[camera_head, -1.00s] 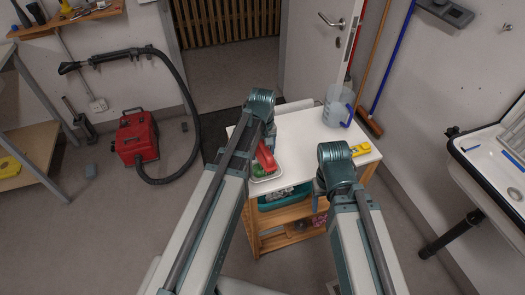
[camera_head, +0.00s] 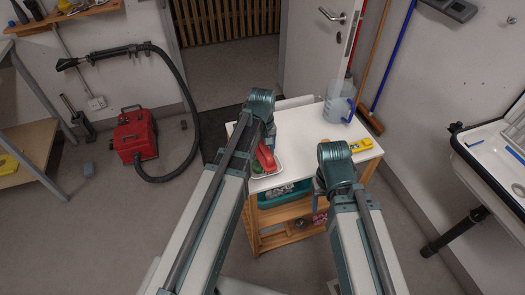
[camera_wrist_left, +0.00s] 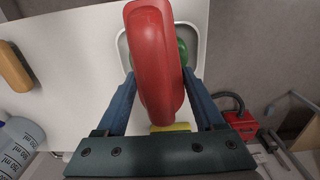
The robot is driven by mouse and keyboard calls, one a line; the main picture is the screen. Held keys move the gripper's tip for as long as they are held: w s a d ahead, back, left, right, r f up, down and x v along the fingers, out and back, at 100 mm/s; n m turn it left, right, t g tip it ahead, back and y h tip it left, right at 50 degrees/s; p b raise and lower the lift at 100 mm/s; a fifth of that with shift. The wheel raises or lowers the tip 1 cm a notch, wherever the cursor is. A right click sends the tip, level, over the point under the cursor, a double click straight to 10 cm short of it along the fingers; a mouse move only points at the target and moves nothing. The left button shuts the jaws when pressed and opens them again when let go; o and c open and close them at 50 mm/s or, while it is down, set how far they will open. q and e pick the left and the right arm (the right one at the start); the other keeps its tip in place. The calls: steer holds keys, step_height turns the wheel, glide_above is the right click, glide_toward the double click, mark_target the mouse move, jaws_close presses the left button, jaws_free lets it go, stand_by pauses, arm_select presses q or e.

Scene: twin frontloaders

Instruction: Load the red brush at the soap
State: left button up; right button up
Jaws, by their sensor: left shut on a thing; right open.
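My left gripper (camera_head: 268,143) is shut on the red brush (camera_head: 265,158). In the left wrist view the brush (camera_wrist_left: 155,58) stands between the two blue fingers (camera_wrist_left: 158,100). Behind it is a small white tray (camera_wrist_left: 124,48) on the white tabletop; in the head view the tray (camera_head: 272,173) is at the table's near left corner. A green item (camera_wrist_left: 183,52) and a yellow item (camera_wrist_left: 170,128) show partly behind the brush; I cannot tell which is the soap. Whether brush and tray touch is unclear. My right gripper (camera_head: 319,188) is open at the table's front edge, mostly hidden by its wrist.
A measuring jug (camera_head: 338,103) stands at the back right of the white table (camera_head: 305,135). A yellow tool (camera_head: 360,145) lies near the right edge. A teal bin (camera_head: 283,196) sits beneath. The tabletop's middle is clear. A red vacuum (camera_head: 135,137) stands on the floor at left.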

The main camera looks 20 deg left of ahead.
mark_target(263, 143)
arm_select(q)
steer(key=shift+f+b, duration=0.55)
arm_select(e)
steer(key=shift+f, duration=0.55)
stand_by(0.8)
steer(key=shift+r, duration=0.1)
arm_select(q)
step_height(263, 143, up, 7)
steer(key=p, duration=0.7)
steer(key=shift+r, duration=0.1)
arm_select(e)
step_height(263, 143, up, 7)
steer(key=shift+c, duration=0.3)
